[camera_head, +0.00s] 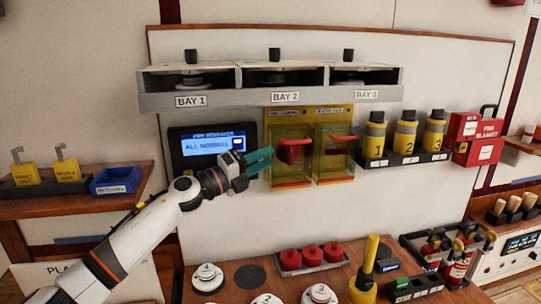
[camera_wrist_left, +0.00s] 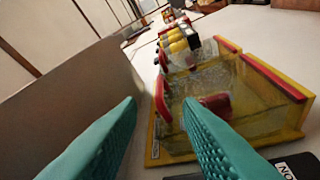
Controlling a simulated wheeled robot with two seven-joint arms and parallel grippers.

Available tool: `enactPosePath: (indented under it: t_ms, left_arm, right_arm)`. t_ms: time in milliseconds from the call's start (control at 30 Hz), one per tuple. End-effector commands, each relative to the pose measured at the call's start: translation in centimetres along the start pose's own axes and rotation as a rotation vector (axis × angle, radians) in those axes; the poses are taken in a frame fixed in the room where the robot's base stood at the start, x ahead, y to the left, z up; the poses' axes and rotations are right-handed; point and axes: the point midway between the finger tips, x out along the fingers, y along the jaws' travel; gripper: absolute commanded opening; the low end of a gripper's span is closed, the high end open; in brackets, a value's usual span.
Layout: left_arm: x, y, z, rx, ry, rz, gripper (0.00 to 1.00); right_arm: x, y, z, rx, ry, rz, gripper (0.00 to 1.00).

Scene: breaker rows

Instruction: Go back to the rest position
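My left gripper (camera_head: 262,163) is raised at the wall, just left of the yellow breaker panel (camera_head: 308,110). In the left wrist view its teal fingers (camera_wrist_left: 160,103) are apart, with nothing clearly held between them. The panel has two clear yellow covers with red lower edges, the left cover (camera_head: 291,184) and the right cover (camera_head: 335,180). Both look lowered. A red handle (camera_head: 294,149) shows at the left cover, and another red handle (camera_head: 341,143) at the right one. The near cover's red edge (camera_wrist_left: 162,98) appears between the fingertips, apparently beyond them. My right gripper is out of view.
A display screen (camera_head: 213,147) is behind my left wrist. The bay shelf (camera_head: 230,99) juts out above. Numbered yellow canisters (camera_head: 406,137) stand to the right. Below, the wooden table (camera_head: 235,295) holds white discs, red knobs (camera_head: 312,256) and a yellow-handled tool (camera_head: 366,270).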

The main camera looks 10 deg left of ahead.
Motion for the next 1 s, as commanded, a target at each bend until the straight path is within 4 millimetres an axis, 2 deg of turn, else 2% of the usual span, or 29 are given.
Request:
enactPosePath:
  t_ms: [167, 267, 367, 567, 700, 833, 900, 1000]
  left_arm:
    - [-0.9, -2.8, 3.7, -0.230, 0.140, 0.050, 0.33]
    - [-2.7, -5.0, 5.8, -0.433, 0.284, 0.064, 0.33]
    - [-5.5, -7.7, 7.7, -0.639, 0.444, 0.046, 0.33]
    - [-13.6, -13.9, 12.7, -1.039, 0.777, -0.081, 0.33]
    - [-20.9, -17.7, 17.7, -1.295, 1.013, -0.235, 0.33]
    - [-27.9, -19.6, 23.3, -1.498, 1.218, -0.412, 0.33]
    - [-31.0, -19.9, 25.9, -1.574, 1.303, -0.497, 0.33]
    - [-34.6, -19.8, 29.0, -1.654, 1.398, -0.605, 0.33]
  right_arm:
    - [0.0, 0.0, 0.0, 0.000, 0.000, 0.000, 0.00]
    - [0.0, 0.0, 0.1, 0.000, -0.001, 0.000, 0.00]
    - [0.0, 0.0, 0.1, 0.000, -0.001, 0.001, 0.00]
    - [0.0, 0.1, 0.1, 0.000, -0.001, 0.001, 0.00]
    - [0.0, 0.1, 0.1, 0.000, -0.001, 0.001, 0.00]
    - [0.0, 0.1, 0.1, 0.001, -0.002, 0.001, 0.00]
    - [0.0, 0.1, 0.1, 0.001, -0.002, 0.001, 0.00]
    - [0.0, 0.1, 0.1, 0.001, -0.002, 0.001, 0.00]
